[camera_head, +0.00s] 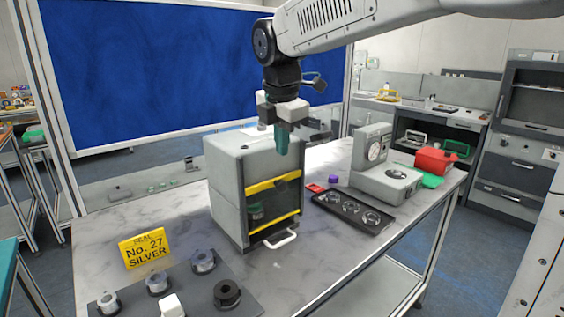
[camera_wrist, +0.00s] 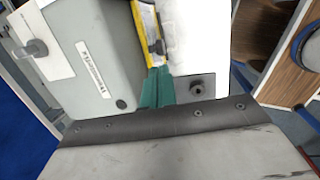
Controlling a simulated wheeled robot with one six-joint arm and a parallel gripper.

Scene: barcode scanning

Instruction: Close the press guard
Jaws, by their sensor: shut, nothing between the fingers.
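The press (camera_head: 228,185) is a grey box-shaped housing on the marbled table. Its front has two yellow bars (camera_head: 273,184) with a dark, see-through-looking panel between them, and a white loop handle (camera_head: 281,240) sticks out low at the front. Whether the panel fully covers the opening I cannot tell. In the wrist view the fingers (camera_wrist: 157,88) appear beside a yellow strip (camera_wrist: 148,28) and a grey labelled surface (camera_wrist: 85,60); contact is unclear.
A yellow sign reading "SEAL No. 27 SILVER" (camera_head: 143,249) stands front left, near a grey mat (camera_head: 190,290) with several ring-shaped parts. Right of the press are a black tray (camera_head: 335,206), a grey dial device (camera_head: 372,165) and a red box (camera_head: 436,161).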

